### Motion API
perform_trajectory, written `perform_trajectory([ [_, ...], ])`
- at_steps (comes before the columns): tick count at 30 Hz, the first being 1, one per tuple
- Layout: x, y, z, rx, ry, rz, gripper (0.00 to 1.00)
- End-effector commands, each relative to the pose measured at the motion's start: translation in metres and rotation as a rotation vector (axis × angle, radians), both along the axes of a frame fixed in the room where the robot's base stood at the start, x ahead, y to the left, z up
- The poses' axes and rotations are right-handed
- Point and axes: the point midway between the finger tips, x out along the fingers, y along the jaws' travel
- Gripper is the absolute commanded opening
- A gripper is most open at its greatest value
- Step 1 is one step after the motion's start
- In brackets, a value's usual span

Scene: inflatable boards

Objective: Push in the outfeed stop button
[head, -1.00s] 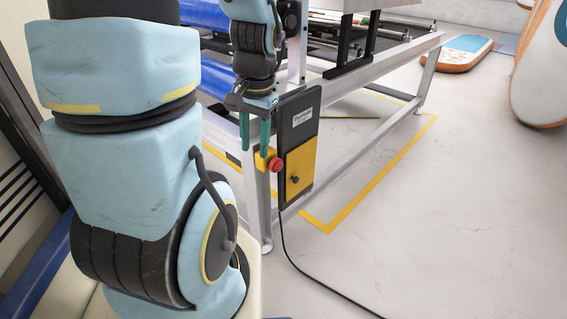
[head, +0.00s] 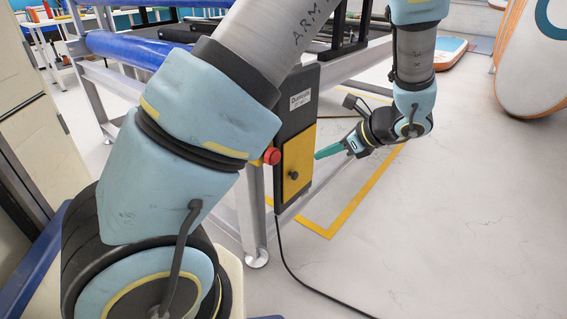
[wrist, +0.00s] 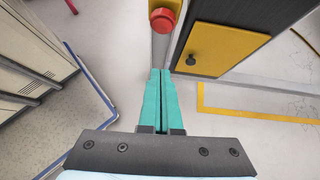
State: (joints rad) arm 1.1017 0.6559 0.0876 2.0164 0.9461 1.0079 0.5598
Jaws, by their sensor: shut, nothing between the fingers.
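The red stop button (head: 271,156) sits on a small yellow housing beside the dark control box (head: 282,130) on the machine's front leg. It also shows in the wrist view, where the red button (wrist: 163,20) is at the top, straight ahead of the fingertips and apart from them. My gripper (head: 318,155) is to the right of the box in the head view, its green fingers pointing left. In the wrist view my gripper (wrist: 160,73) has both fingers together with nothing between them.
The box's yellow panel (head: 299,155) carries a black knob (wrist: 190,59). A cable runs from the box along the floor. The metal frame leg (head: 254,215) stands below the button. Pale floor with yellow tape (head: 345,218) lies open to the right.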

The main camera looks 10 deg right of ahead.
Motion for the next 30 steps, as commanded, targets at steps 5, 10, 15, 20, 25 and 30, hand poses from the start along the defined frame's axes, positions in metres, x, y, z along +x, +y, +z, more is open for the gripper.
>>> perform_trajectory([
  [5, 0.000, -0.001, 0.000, 0.005, -0.001, -0.008, 0.00],
  [10, 0.000, -0.001, 0.000, 0.003, -0.001, -0.006, 0.00],
  [15, 0.007, 0.007, -0.009, 0.005, -0.001, -0.003, 0.00],
  [20, 0.021, 0.022, -0.029, 0.007, 0.001, -0.001, 0.00],
  [25, 0.039, 0.042, -0.052, 0.006, 0.002, 0.000, 0.00],
  [30, 0.058, 0.060, -0.067, 0.002, -0.001, 0.001, 0.00],
])
